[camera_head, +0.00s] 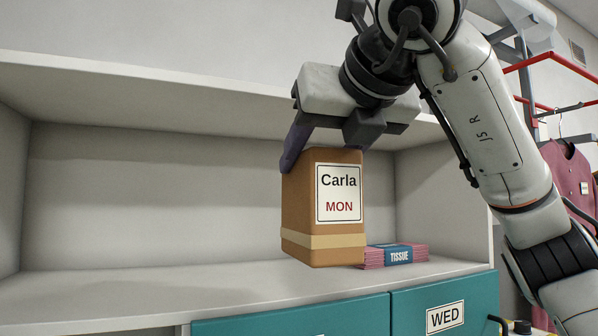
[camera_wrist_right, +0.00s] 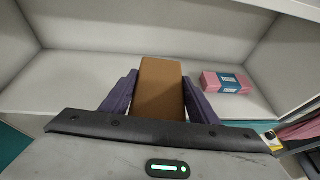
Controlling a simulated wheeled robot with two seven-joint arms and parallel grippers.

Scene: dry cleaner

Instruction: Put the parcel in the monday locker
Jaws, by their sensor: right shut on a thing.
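The parcel (camera_head: 298,207) is a brown box with a tan band and a white label reading "Carla MON". My right gripper (camera_head: 325,150) is shut on its upper part and holds it upright in front of the open shelf. In the right wrist view the parcel (camera_wrist_right: 160,88) sits between the two dark purple fingers of the right gripper (camera_wrist_right: 159,95). Below the shelf are teal locker doors; one at the right (camera_head: 480,318) carries a "WED" label. Another teal door (camera_head: 290,320) is cut off at the bottom, its label almost fully hidden. No Monday label on a locker shows. My left gripper is not in view.
A pink tissue pack (camera_head: 375,256) with a blue band lies on the white shelf (camera_head: 130,285), right of the parcel; it also shows in the right wrist view (camera_wrist_right: 227,83). The shelf's left part is bare. A pink garment (camera_head: 570,180) hangs on a red rack at the far right.

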